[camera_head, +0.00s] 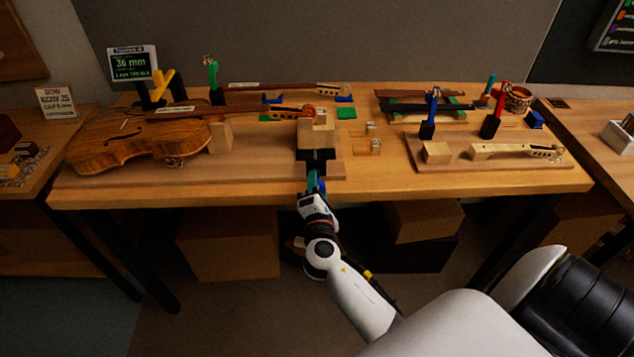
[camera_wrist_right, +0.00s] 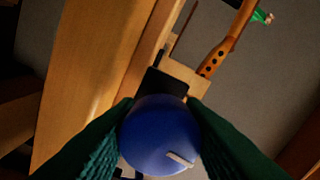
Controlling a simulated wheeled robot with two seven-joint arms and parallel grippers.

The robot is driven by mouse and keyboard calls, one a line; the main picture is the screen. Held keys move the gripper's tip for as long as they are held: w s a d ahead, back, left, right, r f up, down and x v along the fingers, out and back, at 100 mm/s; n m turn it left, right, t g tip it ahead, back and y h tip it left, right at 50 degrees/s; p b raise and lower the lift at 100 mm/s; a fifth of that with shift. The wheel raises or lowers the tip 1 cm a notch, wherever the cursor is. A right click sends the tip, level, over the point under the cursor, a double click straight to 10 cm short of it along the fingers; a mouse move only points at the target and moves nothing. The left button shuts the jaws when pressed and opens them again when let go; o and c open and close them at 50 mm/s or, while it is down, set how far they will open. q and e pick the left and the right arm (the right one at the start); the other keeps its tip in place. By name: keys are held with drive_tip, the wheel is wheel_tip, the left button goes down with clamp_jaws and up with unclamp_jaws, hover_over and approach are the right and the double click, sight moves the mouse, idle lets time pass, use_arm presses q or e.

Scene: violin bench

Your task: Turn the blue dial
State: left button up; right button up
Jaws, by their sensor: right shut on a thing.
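The blue dial (camera_wrist_right: 160,138) fills the lower middle of the right wrist view, a round knob with a pale pointer mark near its lower right edge. My right gripper (camera_wrist_right: 158,150) has its two dark green fingers on either side of the dial, shut on it. In the head view my right gripper (camera_head: 316,184) reaches the bench's front edge, just below a black block (camera_head: 316,163) under a wooden block (camera_head: 318,135). There the dial is mostly hidden by the gripper. My left gripper does not show.
A violin (camera_head: 130,140) lies on the left of the bench, its neck reaching the wooden block. A small display (camera_head: 132,65) reading 36 mm stands behind it. A board at right (camera_head: 500,165) holds a pale neck piece and upright blue- and red-handled tools.

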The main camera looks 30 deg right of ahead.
drive_tip(key=shift+f+n, duration=0.15)
drive_tip(key=shift+n, duration=0.35)
drive_tip(key=o, duration=1)
drive_tip(key=b+v, duration=0.2)
drive_tip(key=v, duration=1)
drive_tip(key=shift+a+b, duration=0.1)
drive_tip(key=shift+b, duration=0.3)
